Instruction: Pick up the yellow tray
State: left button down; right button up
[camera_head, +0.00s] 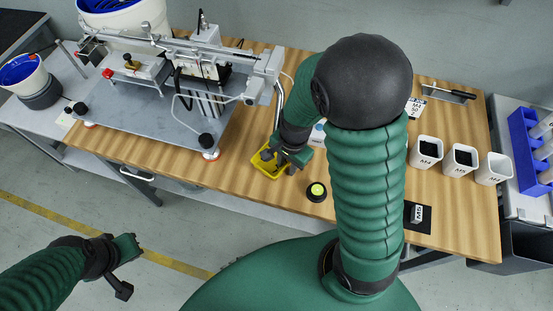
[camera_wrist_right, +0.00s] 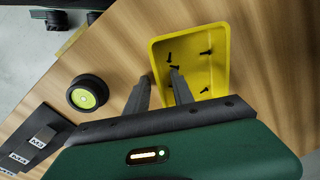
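The yellow tray (camera_head: 258,165) lies on the wooden table, partly covered by my right gripper in the head view. It also shows in the right wrist view (camera_wrist_right: 218,47), with several small dark screws inside. My right gripper (camera_head: 281,160) is over the tray; in the right wrist view its two fingers (camera_wrist_right: 161,76) are apart with nothing held between them. The left finger is by the tray's near left rim and the right one is over its inside. Whether they touch the tray I cannot tell. My left gripper (camera_head: 126,265) hangs over the floor, away from the table.
A round black item with a yellow-green top (camera_head: 317,191) sits just right of the tray. White labelled bins (camera_head: 426,153) stand at the right. A gantry machine on a grey plate (camera_head: 150,112) fills the table's left. Bare wood lies around the tray.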

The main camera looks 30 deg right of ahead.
jog(key=shift+w+a+r, duration=0.1)
jog(key=shift+a+r, duration=0.05)
jog(key=shift+a, duration=0.85)
grip_shut()
jog(key=shift+d, duration=0.55)
jog(key=shift+a, duration=0.1)
jog(key=shift+a, duration=0.2)
jog(key=shift+d, duration=0.1)
